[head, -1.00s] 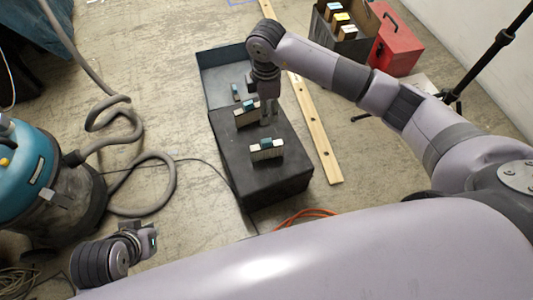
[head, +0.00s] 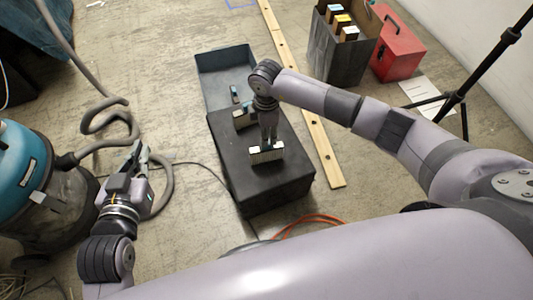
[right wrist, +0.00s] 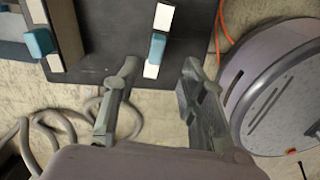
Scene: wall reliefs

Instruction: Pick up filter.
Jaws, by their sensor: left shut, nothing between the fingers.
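A filter (head: 266,156), a pale pleated block with dark edges and a teal handle, stands on the black box (head: 290,180). A second similar filter (head: 241,122) stands farther back on it. My right gripper (head: 268,142) is just above the nearer filter and hides part of its top. In the right wrist view my right gripper (right wrist: 158,78) is open, and the filter's teal handle (right wrist: 157,48) and white ends lie just beyond the gap between the fingers. I cannot tell whether they touch. My left gripper (head: 140,155) is shut and empty, over the floor at left.
An open grey bin (head: 220,65) adjoins the box at the back. A wooden plank (head: 315,130) lies along its right. A teal vacuum (head: 20,165) with a hose stands left. A crate (head: 335,60), a red case (head: 398,50) and a tripod (head: 465,85) are at the right.

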